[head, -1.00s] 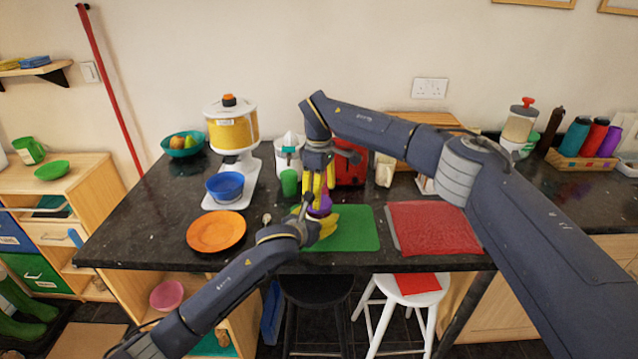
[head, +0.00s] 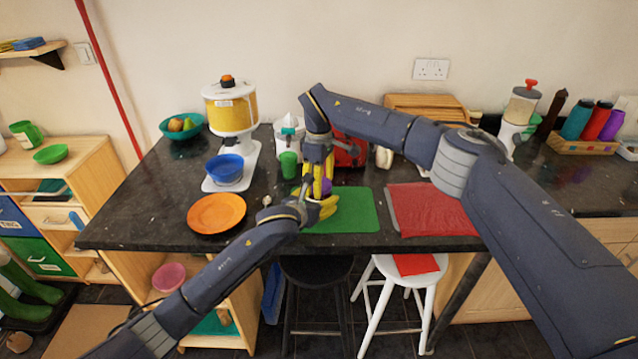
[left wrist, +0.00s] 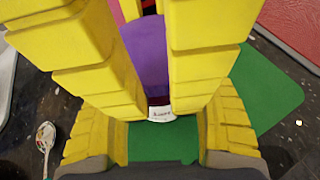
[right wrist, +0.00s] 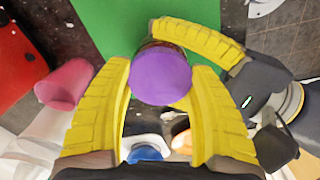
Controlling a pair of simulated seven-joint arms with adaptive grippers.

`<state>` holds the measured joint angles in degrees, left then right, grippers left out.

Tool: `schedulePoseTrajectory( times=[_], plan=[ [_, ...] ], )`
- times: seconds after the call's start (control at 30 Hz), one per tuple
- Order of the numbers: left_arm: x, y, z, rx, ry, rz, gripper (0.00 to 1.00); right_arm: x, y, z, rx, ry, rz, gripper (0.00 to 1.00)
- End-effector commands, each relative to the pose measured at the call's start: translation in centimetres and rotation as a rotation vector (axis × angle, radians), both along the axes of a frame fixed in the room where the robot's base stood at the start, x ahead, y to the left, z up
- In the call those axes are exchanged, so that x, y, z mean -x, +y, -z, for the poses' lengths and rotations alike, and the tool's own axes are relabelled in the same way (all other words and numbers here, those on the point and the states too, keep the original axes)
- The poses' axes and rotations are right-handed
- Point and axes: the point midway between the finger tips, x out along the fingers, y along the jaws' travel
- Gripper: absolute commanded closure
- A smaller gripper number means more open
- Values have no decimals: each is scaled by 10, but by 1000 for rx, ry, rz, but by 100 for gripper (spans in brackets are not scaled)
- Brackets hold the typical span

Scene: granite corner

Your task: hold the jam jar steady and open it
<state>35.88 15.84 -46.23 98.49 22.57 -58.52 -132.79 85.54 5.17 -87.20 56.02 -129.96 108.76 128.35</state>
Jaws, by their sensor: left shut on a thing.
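The jam jar has a purple lid (right wrist: 160,76) and a small white label (left wrist: 161,112). It stands at the left part of the green mat (head: 352,212), mostly hidden by fingers. My left gripper (head: 322,208) comes in low and is shut around the jar's body; one of its yellow fingers (right wrist: 195,40) shows beside the jar in the right wrist view. My right gripper (head: 318,180) points down from above, with one finger on each side of the lid. Its fingers look close against the lid, but I cannot tell if they press on it.
A spoon (left wrist: 45,137) and an orange plate (head: 216,213) lie left of the mat. A red mat (head: 430,210) lies to the right. A pink cup (right wrist: 65,83) stands close by. A green cup (head: 288,165), juicer and red toaster (head: 350,153) stand behind the grippers.

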Motion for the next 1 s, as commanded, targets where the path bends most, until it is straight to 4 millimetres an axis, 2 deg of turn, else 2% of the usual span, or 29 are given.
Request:
schedulePoseTrajectory(
  times=[0.03, 0.17, 0.37, 1.0],
  plan=[
    [0, 0, -1, 1, -2, 1, 100, 0, 0, 0, 0, 0, 0, 61],
    [0, 0, -1, 1, -2, 1, 100, 0, 0, 0, 0, -1, 0, 77],
    [0, 0, -1, 1, -2, 1, 100, 0, 0, -1, 1, -2, -92, 78],
    [0, -1, -1, 1, -2, 1, 100, -1, 0, -1, 3, 0, -1125, 78]
  ],
)
